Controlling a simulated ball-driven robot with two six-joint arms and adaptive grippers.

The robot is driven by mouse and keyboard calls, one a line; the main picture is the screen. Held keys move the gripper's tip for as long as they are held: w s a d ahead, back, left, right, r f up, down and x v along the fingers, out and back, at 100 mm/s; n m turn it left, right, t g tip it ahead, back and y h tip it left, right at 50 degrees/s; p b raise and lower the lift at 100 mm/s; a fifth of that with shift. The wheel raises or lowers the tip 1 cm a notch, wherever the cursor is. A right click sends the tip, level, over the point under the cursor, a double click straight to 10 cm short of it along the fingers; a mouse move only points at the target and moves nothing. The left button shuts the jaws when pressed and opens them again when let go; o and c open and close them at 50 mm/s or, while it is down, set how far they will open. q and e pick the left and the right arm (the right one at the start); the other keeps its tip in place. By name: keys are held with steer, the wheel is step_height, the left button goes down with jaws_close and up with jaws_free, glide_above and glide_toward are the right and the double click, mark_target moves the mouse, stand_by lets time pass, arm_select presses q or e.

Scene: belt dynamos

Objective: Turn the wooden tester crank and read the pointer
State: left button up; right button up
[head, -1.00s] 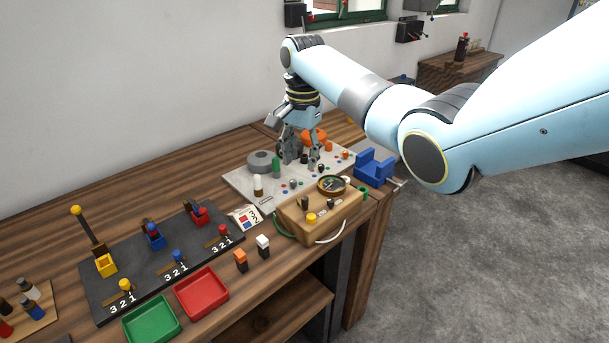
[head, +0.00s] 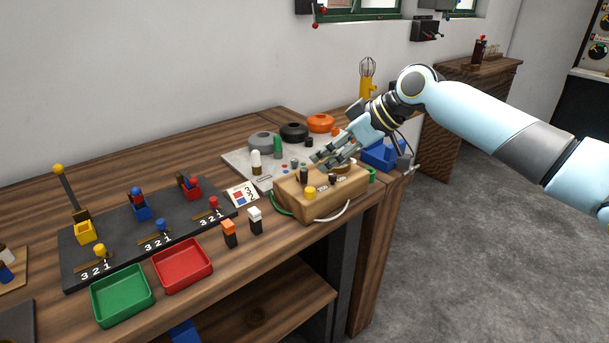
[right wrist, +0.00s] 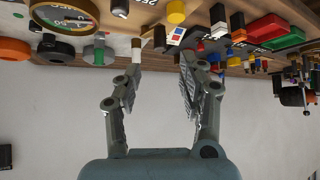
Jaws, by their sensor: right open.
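The wooden tester box (head: 338,192) stands near the table's front right edge, with a yellow knob (head: 310,193), a black post (head: 304,176) and a green and a white lead. I cannot make out its crank. My right gripper (head: 320,160) is open and empty, its fingers pointing left just behind the box top, covering the dial area in the head view. In the right wrist view its two fingers (right wrist: 162,55) are spread apart, with the round dial (right wrist: 64,18) at upper left. The pointer is too small to read. My left gripper is not in view.
A grey board (head: 236,162) behind the tester carries a grey ring (head: 261,143), a black ring (head: 294,132), an orange ring (head: 320,123) and small parts. A dark lever panel (head: 130,241), green tray (head: 122,296) and red tray (head: 183,266) lie to the left.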

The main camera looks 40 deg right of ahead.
mark_target(305, 169)
steer(key=x, duration=0.8)
steer(key=shift+f, duration=0.1)
jaws_close()
